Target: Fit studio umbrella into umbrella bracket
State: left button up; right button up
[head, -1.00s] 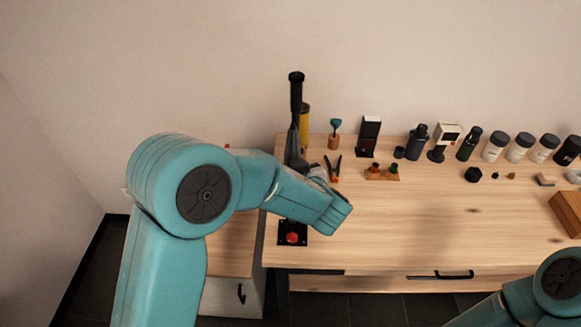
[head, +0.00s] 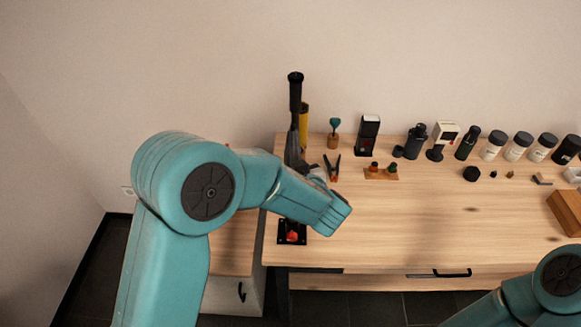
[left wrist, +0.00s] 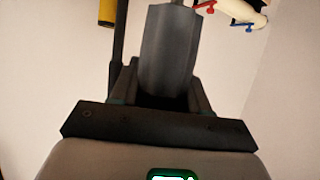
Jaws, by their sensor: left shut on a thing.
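The studio umbrella is a dark grey, tapered, folded body (left wrist: 167,45) between the jaws of my left gripper (left wrist: 160,88) in the left wrist view. In the head view the umbrella (head: 292,150) is upright at the table's left end, partly hidden by my left forearm. My left gripper (head: 316,173) is mostly hidden there. A black upright post (head: 295,95) rises by it. A black plate with a red knob (head: 292,236) on the table's front left looks like the umbrella bracket. I cannot tell whether the umbrella touches it. My right gripper is out of view.
A yellow cylinder (head: 304,118) stands behind the post. An orange-tipped clamp (head: 332,168) lies close to the right of my left gripper. Bottles and jars line the back of the wooden table (head: 420,225), whose middle is clear. A wooden box (head: 566,213) is at the right.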

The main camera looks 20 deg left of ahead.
pick_arm(q)
jog(key=shift+f+b, duration=2.2)
jog(key=shift+f, duration=1.1)
jog(key=o, duration=1.2)
jog(key=b+v, duration=0.1)
jog(key=v, duration=1.5)
jog(key=shift+s+d+r, duration=0.1)
jog(key=shift+s, duration=0.1)
jog(key=shift+s, duration=0.1)
